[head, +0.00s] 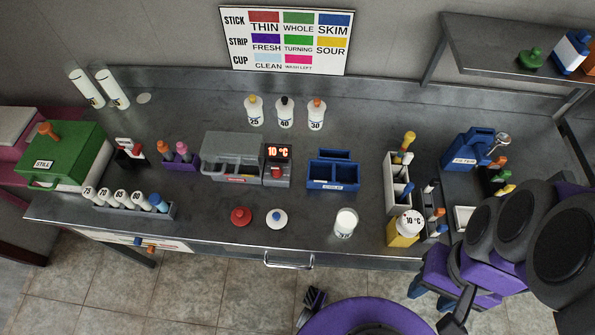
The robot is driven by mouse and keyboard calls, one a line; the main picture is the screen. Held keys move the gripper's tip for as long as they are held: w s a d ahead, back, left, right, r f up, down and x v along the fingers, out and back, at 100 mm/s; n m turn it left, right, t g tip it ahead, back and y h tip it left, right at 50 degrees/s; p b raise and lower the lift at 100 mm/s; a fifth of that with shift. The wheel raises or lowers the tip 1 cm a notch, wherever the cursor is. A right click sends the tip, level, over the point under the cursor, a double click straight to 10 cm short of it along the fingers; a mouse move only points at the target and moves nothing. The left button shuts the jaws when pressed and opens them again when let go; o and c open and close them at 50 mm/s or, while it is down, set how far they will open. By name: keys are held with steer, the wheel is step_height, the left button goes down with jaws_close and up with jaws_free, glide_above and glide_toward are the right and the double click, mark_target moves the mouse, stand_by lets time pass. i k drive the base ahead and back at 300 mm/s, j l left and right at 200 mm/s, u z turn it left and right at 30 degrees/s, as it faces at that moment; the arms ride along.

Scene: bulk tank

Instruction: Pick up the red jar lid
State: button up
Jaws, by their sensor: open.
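The red jar lid (241,216) lies flat on the grey bench near its front edge, left of centre, with a small knob on top. It is free on all sides. A similar white lid with a blue knob (277,219) lies just to its right. My gripper (437,302) is at the lower right, in front of the bench edge, well to the right of the red lid and apart from it. It is open, and I see nothing between its fingers.
A white jar (345,223) and a yellow box (404,230) stand right of the lids along the front. A bottle rack (170,209) stands left. Bench around the lids is clear.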

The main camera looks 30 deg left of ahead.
mark_target(240, 216)
steer(key=j+u, duration=0.15)
steer(key=u, duration=1.5)
steer(key=k+l+z, duration=0.2)
steer(key=l+z, duration=0.25)
steer(key=j, duration=0.1)
